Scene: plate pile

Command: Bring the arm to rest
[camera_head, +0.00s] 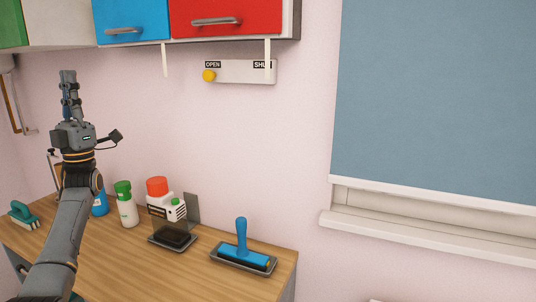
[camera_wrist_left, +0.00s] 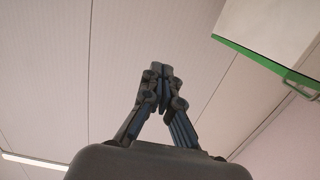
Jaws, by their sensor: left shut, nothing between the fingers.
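My left arm comes in from the lower left of the head view. My left gripper (camera_head: 68,75) points straight up above the wooden counter, in front of the pale wall. Its fingers are together and hold nothing. The left wrist view shows the same shut fingertips (camera_wrist_left: 163,70) against the ceiling. My right gripper is in neither view.
Cabinets (camera_head: 228,18) hang above. A lever panel (camera_head: 240,72) is on the wall. Air around the gripper is clear.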

